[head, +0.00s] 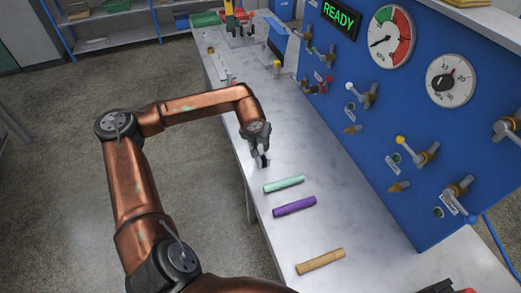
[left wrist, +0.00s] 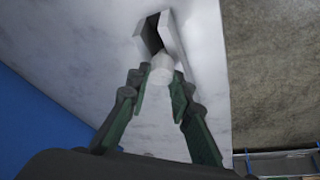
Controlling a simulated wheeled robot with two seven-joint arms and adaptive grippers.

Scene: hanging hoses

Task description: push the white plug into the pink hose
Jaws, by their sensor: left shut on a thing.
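My left gripper (head: 260,152) is low over the bench near its left edge. In the left wrist view its fingers (left wrist: 160,85) are shut on a white plug (left wrist: 162,66), whose pale round end shows between the fingertips. Just beyond the plug is a grey angular piece (left wrist: 171,42) with a dark gap; I cannot tell whether the plug touches it. I cannot make out a pink hose in either view. My right gripper is not in view.
Mint (head: 284,184), purple (head: 294,206) and tan (head: 320,262) tubes lie on the grey bench (head: 345,215), nearer than the gripper. A blue panel (head: 375,130) with valves, gauges and a READY display stands along the right. Small items stand at the bench's far end.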

